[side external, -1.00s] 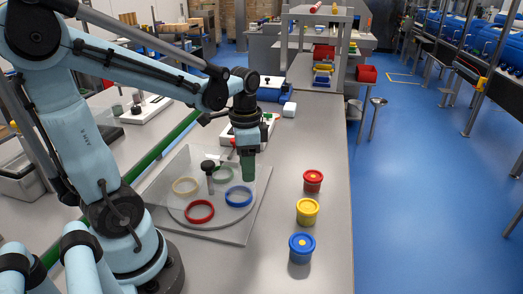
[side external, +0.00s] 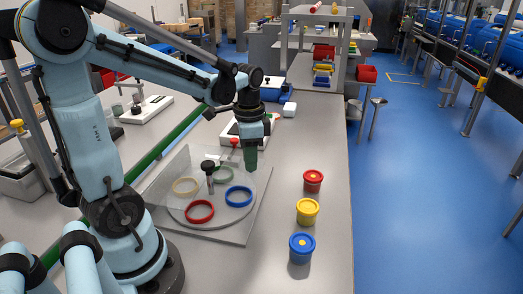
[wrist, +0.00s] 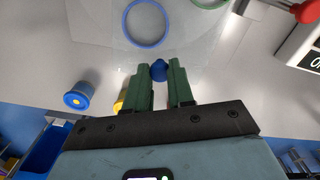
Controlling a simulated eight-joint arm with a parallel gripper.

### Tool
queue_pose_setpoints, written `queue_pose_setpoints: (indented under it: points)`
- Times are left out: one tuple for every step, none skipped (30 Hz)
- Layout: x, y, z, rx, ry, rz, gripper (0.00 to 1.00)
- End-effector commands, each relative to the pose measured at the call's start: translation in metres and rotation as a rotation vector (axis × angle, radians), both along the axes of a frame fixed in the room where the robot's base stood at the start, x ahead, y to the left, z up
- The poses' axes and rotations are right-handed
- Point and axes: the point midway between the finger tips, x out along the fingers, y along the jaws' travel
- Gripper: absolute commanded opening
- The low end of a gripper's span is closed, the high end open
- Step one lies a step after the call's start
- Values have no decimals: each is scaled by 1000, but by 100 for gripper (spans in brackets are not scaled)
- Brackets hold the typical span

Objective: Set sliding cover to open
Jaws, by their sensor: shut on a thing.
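A clear flat panel (wrist: 188,42), which seems to be the sliding cover, lies over the round plate with rings in the side view. A small blue knob (wrist: 158,71) stands at its near edge in the wrist view. My gripper (side external: 250,166) is low at the right part of the panel. In the wrist view its green fingers are shut on the blue knob. The fingers hide the knob in the side view. Under or beside the panel are a blue ring (side external: 239,197), a red ring (side external: 199,211), a cream ring (side external: 186,186) and a green ring (side external: 223,173).
A post with a black knob (side external: 208,166) rises from the plate's middle. Red (side external: 313,181), yellow (side external: 307,212) and blue (side external: 301,248) tubs stand to the right. A white box with a red-knobbed lever (side external: 234,143) stands just behind my gripper.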

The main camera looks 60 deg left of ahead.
Motion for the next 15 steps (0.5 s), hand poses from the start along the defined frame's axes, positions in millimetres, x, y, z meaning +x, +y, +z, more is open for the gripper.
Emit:
queue_pose_setpoints:
  points:
    - [8, 7, 1, -2, -1, 1, 0]
    - [12, 10, 1, -2, -1, 2, 0]
    - [17, 15, 1, -2, -1, 2, 0]
    - [21, 19, 1, -2, -2, 1, 0]
    - [25, 23, 1, -2, -2, 1, 0]
    - [29, 27, 1, -2, -2, 1, 0]
    - [33, 31, 1, -2, -2, 1, 0]
    - [37, 35, 1, -2, -2, 1, 0]
    - [42, 40, 1, -2, -3, 1, 0]
    - [46, 44, 1, -2, -3, 0, 0]
    - [50, 47, 1, -2, -3, 0, 0]
    - [54, 52, 1, -2, -3, 0, 0]
    - [58, 55, 1, -2, -3, 0, 0]
    - [60, 58, 1, -2, -3, 0, 0]
    - [64, 62, 1, -3, -4, -1, 0]
